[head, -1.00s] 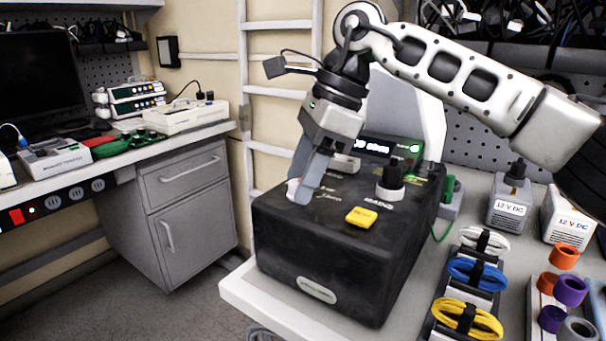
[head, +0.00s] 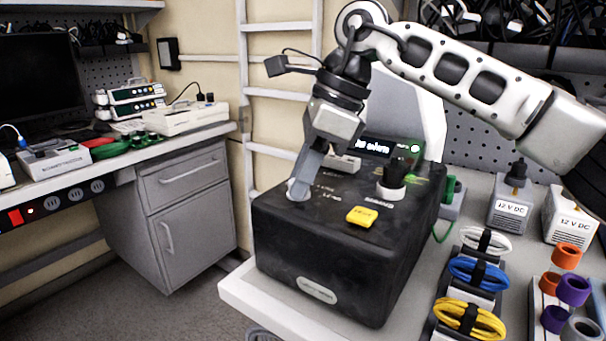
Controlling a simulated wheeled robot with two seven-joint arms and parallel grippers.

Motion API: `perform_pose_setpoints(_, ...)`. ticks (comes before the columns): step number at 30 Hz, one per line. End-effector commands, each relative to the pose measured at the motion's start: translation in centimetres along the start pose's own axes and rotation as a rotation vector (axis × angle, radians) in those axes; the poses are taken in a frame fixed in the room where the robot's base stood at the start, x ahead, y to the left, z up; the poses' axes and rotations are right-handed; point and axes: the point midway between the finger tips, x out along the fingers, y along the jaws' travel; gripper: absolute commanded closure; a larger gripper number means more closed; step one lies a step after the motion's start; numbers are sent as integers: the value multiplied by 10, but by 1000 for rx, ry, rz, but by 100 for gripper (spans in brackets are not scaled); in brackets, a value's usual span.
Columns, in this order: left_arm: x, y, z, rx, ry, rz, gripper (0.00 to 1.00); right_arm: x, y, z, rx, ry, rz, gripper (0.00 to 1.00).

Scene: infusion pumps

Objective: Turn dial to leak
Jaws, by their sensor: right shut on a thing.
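A black box-shaped unit (head: 320,250) stands on the light bench with a yellow button (head: 361,216), a black knob with a white base (head: 391,180) and a lit display (head: 375,148) on it. At the left of its top is a pale dial (head: 291,191), mostly hidden by my fingers. My right gripper (head: 301,184) points down at the box and is shut on this dial. White lettering beside the dial is too small to read surely. My left gripper is not in view.
Coiled white, blue and yellow cables (head: 470,271) lie in a rack right of the box. Two 12 V DC units (head: 509,209) and several coloured rings (head: 573,290) are farther right. A grey cabinet (head: 190,215) stands left, across a floor gap.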

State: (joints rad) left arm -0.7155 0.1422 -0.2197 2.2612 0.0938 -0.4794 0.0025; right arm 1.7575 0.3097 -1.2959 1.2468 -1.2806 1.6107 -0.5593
Motion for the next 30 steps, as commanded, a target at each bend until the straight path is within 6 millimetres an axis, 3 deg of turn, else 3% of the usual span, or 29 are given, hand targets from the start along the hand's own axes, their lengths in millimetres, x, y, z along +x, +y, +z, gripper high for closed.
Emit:
perform_pose_setpoints(18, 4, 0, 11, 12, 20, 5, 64, 1, 3, 0, 447, -1, -189, 94)
perform_pose_setpoints(30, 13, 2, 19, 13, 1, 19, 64, 0, 4, 1, 578, 0, -242, 94)
